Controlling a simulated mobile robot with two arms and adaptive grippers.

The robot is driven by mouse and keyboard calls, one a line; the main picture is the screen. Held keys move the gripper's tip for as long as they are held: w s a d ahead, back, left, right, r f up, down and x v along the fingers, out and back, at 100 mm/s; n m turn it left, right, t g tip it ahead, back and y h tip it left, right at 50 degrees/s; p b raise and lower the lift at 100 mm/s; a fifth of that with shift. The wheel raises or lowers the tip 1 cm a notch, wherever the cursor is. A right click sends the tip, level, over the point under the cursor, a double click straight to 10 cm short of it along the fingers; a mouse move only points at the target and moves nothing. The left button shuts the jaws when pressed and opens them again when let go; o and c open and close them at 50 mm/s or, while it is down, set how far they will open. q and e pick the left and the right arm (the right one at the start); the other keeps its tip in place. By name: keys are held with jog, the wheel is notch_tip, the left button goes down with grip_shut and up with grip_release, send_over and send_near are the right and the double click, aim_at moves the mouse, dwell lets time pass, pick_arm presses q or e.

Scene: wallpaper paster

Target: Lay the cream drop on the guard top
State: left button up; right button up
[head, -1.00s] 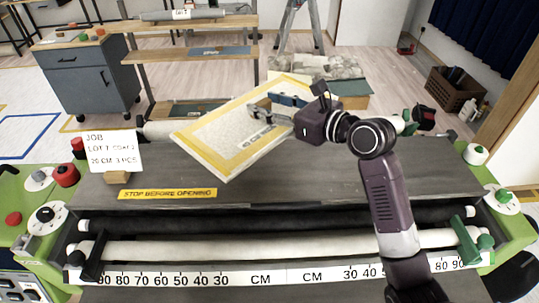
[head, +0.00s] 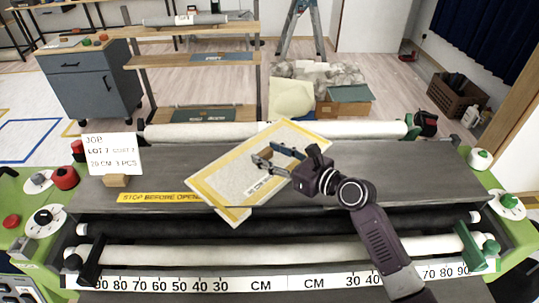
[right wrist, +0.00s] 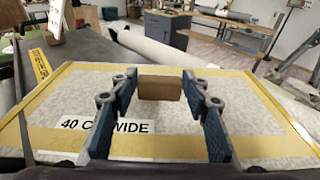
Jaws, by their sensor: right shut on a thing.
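The cream drop (head: 232,180) is a flat, pale speckled panel with a yellow border. It lies at a slant over the middle of the grey guard top (head: 400,170), its near corner by the front edge. Whether it touches the top is unclear. The right wrist view shows its surface (right wrist: 215,110) and a "40 CM WIDE" label (right wrist: 105,126). My right gripper (head: 266,156) is over the panel, its fingers shut on a small brown block (right wrist: 160,89) that stands on the panel. My left gripper is not in view.
A "STOP BEFORE OPENING" strip (head: 155,198) and a JOB card (head: 110,153) are at the left of the top. A white roller (head: 200,131) runs behind it. Rollers and a scale (head: 180,284) lie in front. A pale yellow sheet (head: 290,98) is beyond. The top's right side is clear.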

jog(key=o, duration=1.3)
jog(key=v, duration=1.1)
jog(key=shift+b, duration=0.35)
jog(key=shift+s+d+r, duration=0.15)
jog(key=shift+s+d, duration=0.2)
jog(key=shift+s, duration=0.1)
jog(key=shift+r, duration=0.1)
